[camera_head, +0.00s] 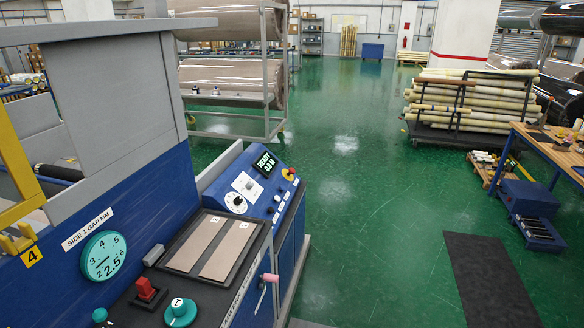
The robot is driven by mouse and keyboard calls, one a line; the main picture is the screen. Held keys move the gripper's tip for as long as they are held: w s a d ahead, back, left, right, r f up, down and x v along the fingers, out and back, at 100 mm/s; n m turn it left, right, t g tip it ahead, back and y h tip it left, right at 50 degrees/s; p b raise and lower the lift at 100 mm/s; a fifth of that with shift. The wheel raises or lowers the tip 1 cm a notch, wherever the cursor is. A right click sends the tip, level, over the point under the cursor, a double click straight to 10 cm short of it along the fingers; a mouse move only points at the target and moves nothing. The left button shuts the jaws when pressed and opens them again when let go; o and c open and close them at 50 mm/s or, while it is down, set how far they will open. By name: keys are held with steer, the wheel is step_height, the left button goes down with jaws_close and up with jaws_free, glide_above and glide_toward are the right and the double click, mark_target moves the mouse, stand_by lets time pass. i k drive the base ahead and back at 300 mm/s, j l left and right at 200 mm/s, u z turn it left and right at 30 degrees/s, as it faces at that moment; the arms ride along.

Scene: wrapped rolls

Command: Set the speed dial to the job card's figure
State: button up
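A round white dial with a dark knob (237,202) sits on the sloped blue control panel (258,208); its figures and pointer are too small to read. A white plate or card (246,185) with a small dark mark lies just above it; I cannot tell whether it is the job card, and I can read no figure on it. My gripper is not in view.
A teal gauge (104,256) under "SIDE 1 GAP MM", a red switch (147,288) and a teal knob (180,312) are on the near machine. A pink-ended handle (268,278) juts out. Green floor (345,220) is open right of the panel; a dark mat (488,280) lies beyond.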

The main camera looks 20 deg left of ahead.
mark_target(238, 200)
steer(key=i+u, duration=0.1)
steer(key=i, duration=0.7)
steer(key=i+l+u, duration=0.1)
steer(key=i, duration=0.75)
steer(key=i+u, duration=0.25)
steer(key=u, duration=0.2)
steer(key=i+l+u, duration=0.1)
steer(key=u, duration=0.3)
steer(key=i+l+u, duration=0.2)
steer(key=u, duration=0.25)
steer(key=i+l+u, duration=0.25)
steer(key=u, duration=0.2)
steer(key=i+l+u, duration=0.15)
steer(key=u, duration=0.35)
steer(key=i+l+u, duration=0.3)
steer(key=u, duration=0.2)
